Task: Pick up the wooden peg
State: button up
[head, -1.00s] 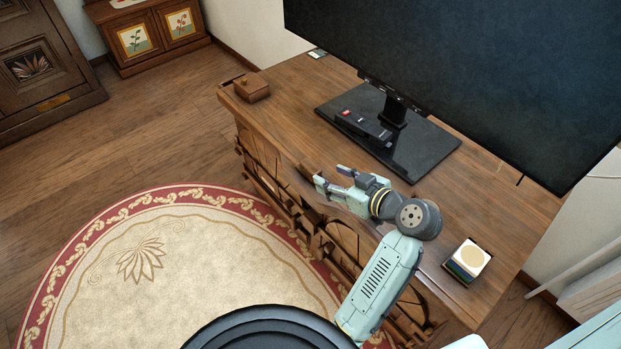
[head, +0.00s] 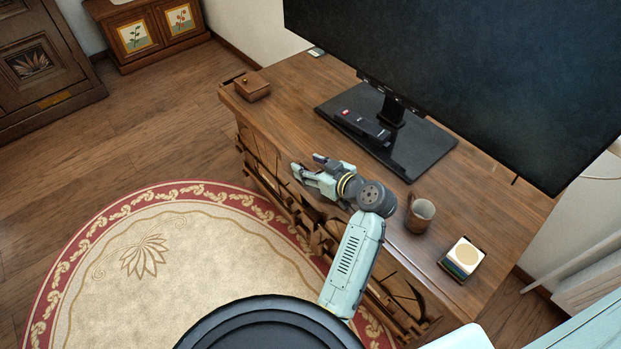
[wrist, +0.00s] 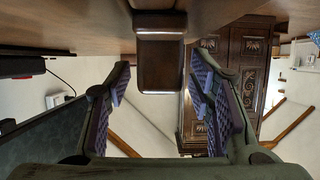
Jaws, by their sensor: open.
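I cannot identify the wooden peg with certainty. A small brown wooden block with a yellowish spot on top (head: 254,87) sits at the far left end of the wooden cabinet top. In the wrist view, which looks upside down, a dark brown wooden block (wrist: 160,65) appears between the fingers and beyond them; it is probably the same block. My gripper (head: 304,167) is open and empty near the cabinet's front edge, pointing left. In the head view it is clearly apart from the block. Both purple-padded fingers show in the wrist view (wrist: 160,85).
The wooden cabinet top (head: 480,215) carries a large monitor (head: 460,70) on a black base, with a black-and-red box (head: 361,125) on it. A brown mug (head: 420,214) and a stack of coasters (head: 463,257) stand to the right. A round rug (head: 180,270) covers the floor.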

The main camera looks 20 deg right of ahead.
jog(key=shift+c, duration=0.5)
grip_shut()
